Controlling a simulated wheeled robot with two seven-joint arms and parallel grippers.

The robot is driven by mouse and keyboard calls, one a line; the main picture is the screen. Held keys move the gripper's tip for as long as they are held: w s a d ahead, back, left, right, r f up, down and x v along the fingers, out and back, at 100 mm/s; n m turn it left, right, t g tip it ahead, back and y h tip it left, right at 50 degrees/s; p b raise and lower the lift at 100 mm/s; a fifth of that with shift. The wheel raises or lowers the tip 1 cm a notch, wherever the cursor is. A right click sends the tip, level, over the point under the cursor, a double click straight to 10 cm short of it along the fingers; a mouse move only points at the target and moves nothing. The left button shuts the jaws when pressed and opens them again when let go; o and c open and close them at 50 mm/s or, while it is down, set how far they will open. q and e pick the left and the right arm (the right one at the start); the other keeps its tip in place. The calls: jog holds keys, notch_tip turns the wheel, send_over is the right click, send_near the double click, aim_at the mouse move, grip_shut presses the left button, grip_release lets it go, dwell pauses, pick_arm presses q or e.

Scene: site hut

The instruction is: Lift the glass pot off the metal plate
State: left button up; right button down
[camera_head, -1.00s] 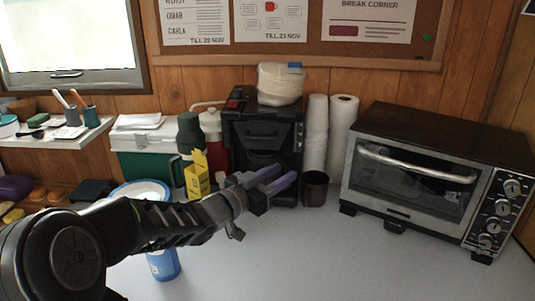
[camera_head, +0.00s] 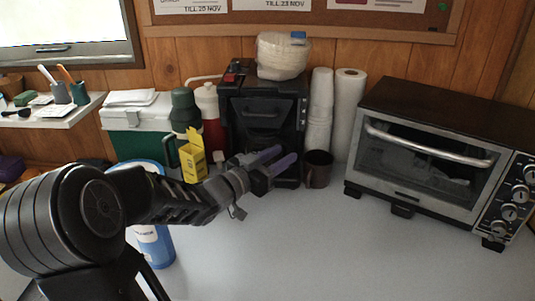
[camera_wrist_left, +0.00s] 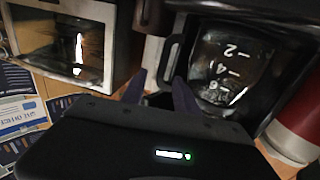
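The glass pot (camera_wrist_left: 228,62), with white level marks, shows in the left wrist view inside the dark coffee machine (camera_head: 263,105). Its black handle (camera_wrist_left: 172,58) points toward my left gripper (camera_wrist_left: 160,78). The gripper's two purple fingers are apart, and the handle is at or just beyond their tips; I cannot tell whether it lies between them. In the head view my left gripper (camera_head: 285,157) is in front of the lower part of the machine, where pot and arm are hard to separate in the dark. The metal plate is not visible. My right gripper is not in view.
A yellow carton (camera_head: 194,160) and red flask (camera_head: 211,118) are left. The toaster oven (camera_head: 430,150) stands right. The counter's front (camera_head: 310,250) is clear.

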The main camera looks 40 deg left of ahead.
pick_arm(q)
notch_tip(320, 180, down, 4)
jog(key=shift+b, duration=0.45)
jog(key=shift+w, duration=0.6)
jog(key=w, duration=0.6)
jog(key=shift+w+d+r, duration=0.1)
jog(key=shift+w+d, duration=0.05)
jog(key=shift+d, duration=0.05)
jog(key=shift+c, duration=0.5)
grip_shut()
dwell(0.5)
